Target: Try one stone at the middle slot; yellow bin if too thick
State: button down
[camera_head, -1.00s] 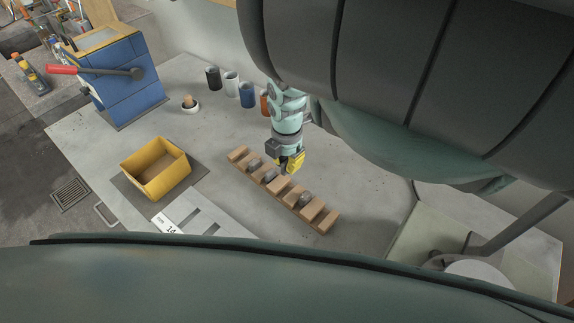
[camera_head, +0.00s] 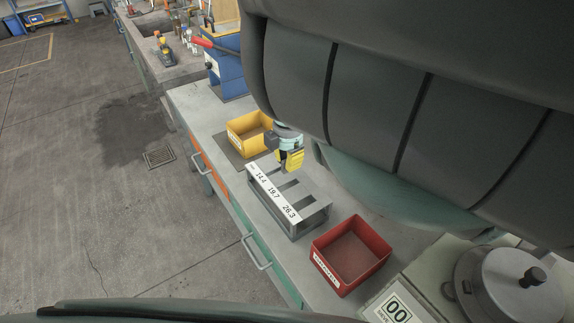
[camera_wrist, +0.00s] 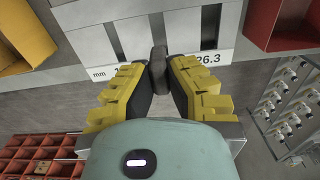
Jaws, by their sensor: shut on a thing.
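My gripper (camera_head: 290,166) has yellow fingers and hangs over the far side of the grey slot gauge (camera_head: 309,220). In the wrist view the gripper (camera_wrist: 159,88) is shut on a dark grey stone (camera_wrist: 159,66), which stands on edge between the fingertips. The gauge has three slots, marked 14.4, 19.7 and 26.3. In the wrist view the stone lines up roughly with the middle slot, whose label is hidden; I cannot tell its height above the plate. The yellow bin (camera_head: 238,142) stands beyond the gauge and looks empty.
A blue machine with a red-handled lever (camera_head: 228,75) stands at the back. The bench edge runs along the left of the gauge.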

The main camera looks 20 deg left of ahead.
aim_at(289, 177)
jog(key=shift+w+d+f+b, duration=0.1)
jog(key=shift+w+f+b, duration=0.1)
jog(key=shift+f+b, duration=2.05)
jog(key=shift+f, duration=0.1)
jog(key=shift+f+b, duration=0.85)
jog(key=shift+f, duration=0.3)
dwell(0.5)
dwell(0.5)
jog(key=c, duration=1.1)
grip_release()
jog(key=shift+o, duration=0.2)
jog(key=shift+r, duration=0.1)
